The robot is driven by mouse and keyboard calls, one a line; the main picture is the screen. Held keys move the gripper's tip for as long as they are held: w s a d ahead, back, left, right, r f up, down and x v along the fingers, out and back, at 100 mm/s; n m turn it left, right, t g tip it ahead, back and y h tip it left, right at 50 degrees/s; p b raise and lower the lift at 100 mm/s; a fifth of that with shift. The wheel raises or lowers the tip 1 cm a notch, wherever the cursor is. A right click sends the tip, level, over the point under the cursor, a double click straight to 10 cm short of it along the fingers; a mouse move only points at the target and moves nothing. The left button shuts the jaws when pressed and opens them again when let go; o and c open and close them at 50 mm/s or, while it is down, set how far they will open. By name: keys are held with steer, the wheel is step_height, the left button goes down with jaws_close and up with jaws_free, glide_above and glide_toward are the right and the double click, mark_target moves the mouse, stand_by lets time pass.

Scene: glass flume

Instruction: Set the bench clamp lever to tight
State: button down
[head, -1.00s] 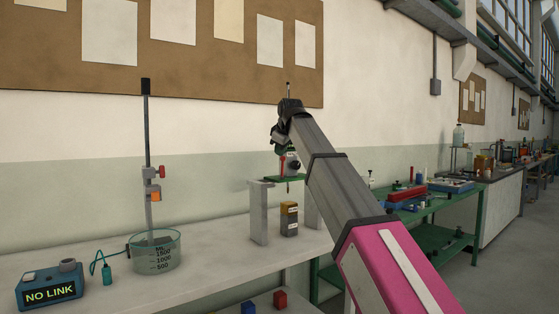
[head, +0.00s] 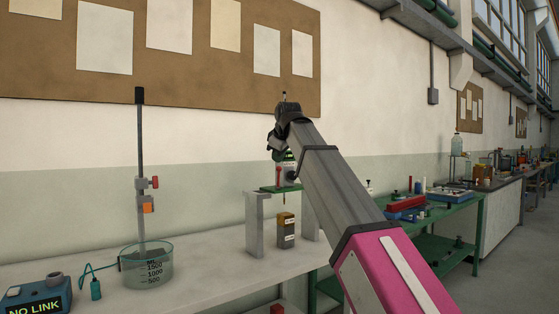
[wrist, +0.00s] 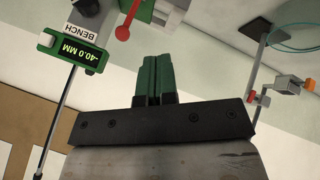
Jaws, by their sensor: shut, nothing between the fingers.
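In the wrist view a red lever (wrist: 124,32) with a round end stands beside the BENCH label (wrist: 82,30) and a green-framed display (wrist: 72,53) reading -40.0 MM. The lever also shows small in the head view (head: 278,176), above a green plate (head: 281,189) on a grey stand. My gripper (wrist: 154,60) has green fingers pressed together with nothing between them. In the wrist view its tips appear below and right of the lever's round end, with a visible gap. In the head view the fingers are hard to make out behind my arm.
A glass beaker (head: 147,268) with a clamp rod (head: 141,170) stands at left beside a NO LINK box (head: 36,296). A dark block with a yellow top (head: 286,230) sits under the stand. A green bench (head: 430,212) holds equipment at right. The white bench between beaker and stand is clear.

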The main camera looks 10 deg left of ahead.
steer(key=w+a+f, duration=0.2)
steer(key=w+f, duration=0.4)
steer(key=w, duration=0.2)
steer(key=shift+w+f, duration=0.15)
steer(key=shift+w, duration=0.05)
steer(key=shift+a, duration=0.15)
steer(key=shift+w+a+r+g+h, duration=0.15)
steer(key=shift+w+a+g+h, duration=0.1)
steer(key=shift+w, duration=0.2)
steer(key=shift+w+a+r+g+h, duration=0.15)
steer(key=shift+w+a+h, duration=0.1)
steer(key=shift+w, duration=0.2)
steer(key=shift+d+f, duration=0.1)
